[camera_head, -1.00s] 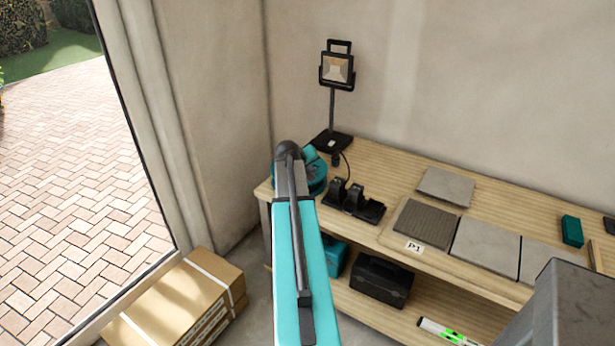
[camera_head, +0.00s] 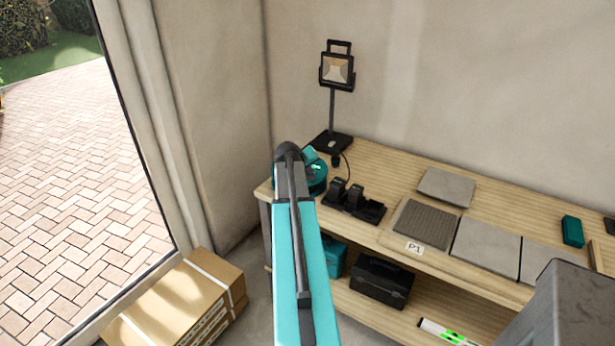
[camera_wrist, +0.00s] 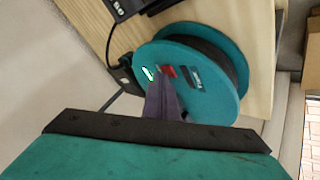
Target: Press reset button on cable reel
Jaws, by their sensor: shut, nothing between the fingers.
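The teal cable reel (camera_wrist: 226,64), wound with dark cable, fills the middle of the wrist view. It also shows in the head view (camera_head: 318,184) on the bench's left end, partly hidden by my arm. Its face carries a red button (camera_wrist: 168,71), a lit green-white oval (camera_wrist: 149,74) and a dark label (camera_wrist: 194,78). My gripper (camera_wrist: 160,78) is shut and empty. Its tips are at the reel's face, just below the oval and the red button. Whether they touch the face cannot be told. In the head view my arm hides the gripper.
The wooden bench (camera_head: 390,172) holds a work lamp (camera_head: 336,72) behind the reel, a black charger dock (camera_head: 353,203) to its right, and grey tiles (camera_head: 486,247). Cardboard boxes (camera_head: 180,300) lie on the floor at left.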

